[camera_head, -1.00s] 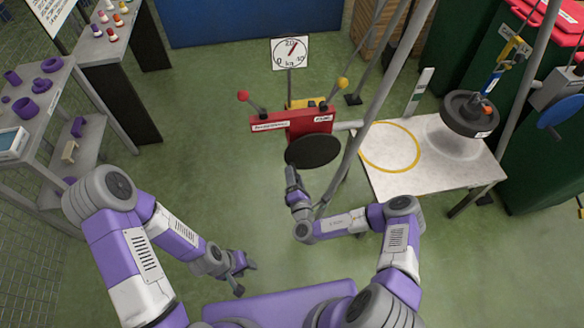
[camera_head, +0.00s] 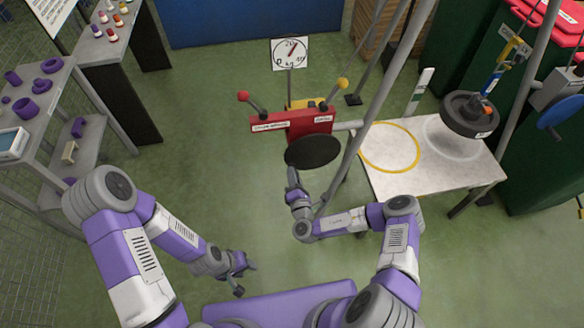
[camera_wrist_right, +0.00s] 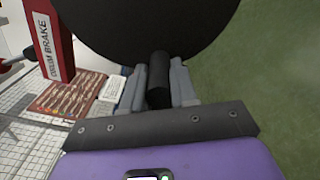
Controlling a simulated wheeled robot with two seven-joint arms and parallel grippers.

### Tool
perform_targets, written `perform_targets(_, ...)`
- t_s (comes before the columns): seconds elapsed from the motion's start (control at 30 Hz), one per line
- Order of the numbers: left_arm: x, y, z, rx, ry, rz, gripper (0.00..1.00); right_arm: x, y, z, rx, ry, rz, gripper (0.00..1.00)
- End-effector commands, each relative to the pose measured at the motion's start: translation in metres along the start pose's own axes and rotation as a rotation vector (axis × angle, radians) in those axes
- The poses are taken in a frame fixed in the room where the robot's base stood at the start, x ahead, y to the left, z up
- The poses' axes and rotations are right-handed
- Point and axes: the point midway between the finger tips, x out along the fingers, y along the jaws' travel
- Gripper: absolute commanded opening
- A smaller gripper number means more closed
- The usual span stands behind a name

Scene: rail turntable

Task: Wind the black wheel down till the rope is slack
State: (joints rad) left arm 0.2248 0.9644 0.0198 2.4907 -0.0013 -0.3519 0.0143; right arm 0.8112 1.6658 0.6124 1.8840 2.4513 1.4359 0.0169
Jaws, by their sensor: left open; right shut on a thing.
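The black wheel (camera_head: 313,152) is a flat dark disc on the front of a red winch housing (camera_head: 309,122). My right gripper (camera_head: 291,180) is at the wheel's lower left edge. In the right wrist view it is shut on the wheel's black handle (camera_wrist_right: 158,80), which stands out from the wheel face (camera_wrist_right: 150,25). A dark round weight (camera_head: 470,115) hangs from a blue and orange hook fitting (camera_head: 494,78) above the right part of the table; I cannot tell the gap below it. The rope's tension is unclear. My left gripper (camera_head: 243,273) is open and empty, low at centre left.
A pale table (camera_head: 420,180) with a yellow ring (camera_head: 391,147) stands right of the winch. Grey poles (camera_head: 385,80) rise beside it. Two levers with red and yellow knobs top the winch. A dial (camera_head: 290,52) stands behind. Shelves are at left; floor at centre left is clear.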

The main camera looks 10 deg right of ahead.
Motion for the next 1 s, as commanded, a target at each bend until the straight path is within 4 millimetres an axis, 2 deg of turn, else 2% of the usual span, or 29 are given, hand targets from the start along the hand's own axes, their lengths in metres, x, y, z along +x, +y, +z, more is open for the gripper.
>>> perform_targets(0.53,-0.013,0.005,0.001,0.000,0.000,0.000,0.43,0.000,-0.018,0.002,-0.196,0.000,-0.002,0.00)
perform_targets(1.0,-0.014,0.005,0.001,0.000,0.000,0.000,0.43,-0.001,-0.022,0.003,-0.229,-0.001,-0.004,0.00)
